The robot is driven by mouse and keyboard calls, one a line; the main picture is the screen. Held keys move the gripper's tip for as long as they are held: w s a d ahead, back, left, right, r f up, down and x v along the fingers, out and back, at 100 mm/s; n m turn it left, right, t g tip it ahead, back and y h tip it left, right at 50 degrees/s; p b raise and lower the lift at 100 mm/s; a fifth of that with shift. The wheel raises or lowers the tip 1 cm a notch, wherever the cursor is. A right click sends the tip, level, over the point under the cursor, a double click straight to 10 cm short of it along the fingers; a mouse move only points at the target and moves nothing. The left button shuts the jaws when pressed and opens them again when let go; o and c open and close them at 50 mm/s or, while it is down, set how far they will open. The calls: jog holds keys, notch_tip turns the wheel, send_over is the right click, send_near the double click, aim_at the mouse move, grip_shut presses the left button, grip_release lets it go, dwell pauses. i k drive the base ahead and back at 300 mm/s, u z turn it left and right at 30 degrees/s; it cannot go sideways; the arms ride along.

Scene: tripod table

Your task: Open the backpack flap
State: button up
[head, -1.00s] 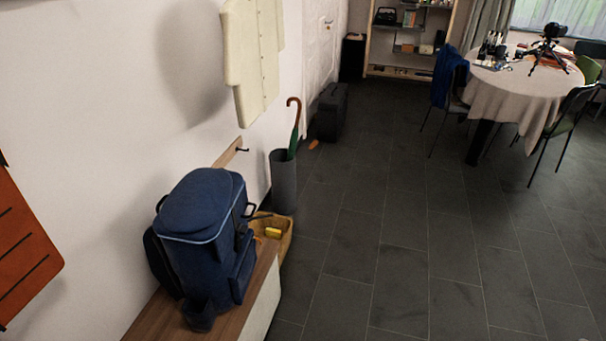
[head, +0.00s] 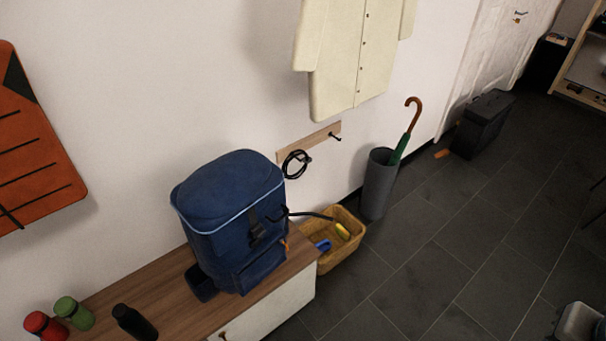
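The dark blue backpack (head: 232,225) stands upright on the wooden top of a low bench. Its flap (head: 228,186) lies over the top, closed, with a light blue piped edge. A dark strap with a buckle (head: 254,222) runs down the front below the flap edge. A front pocket shows lower down. The side toward the wall is hidden.
The bench (head: 178,297) also holds red (head: 44,325), green (head: 73,312) and black (head: 134,322) bottles. A wicker basket (head: 338,255) and an umbrella stand (head: 378,185) are right of it. A coat (head: 350,60) hangs above. Tiled floor (head: 430,270) in front is open.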

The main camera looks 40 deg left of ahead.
aim_at(225, 199)
jog(key=u, duration=0.8)
jog(key=i, duration=0.85)
jog(key=u, duration=1.2)
jog(key=i, duration=0.3)
jog(key=u, duration=0.2)
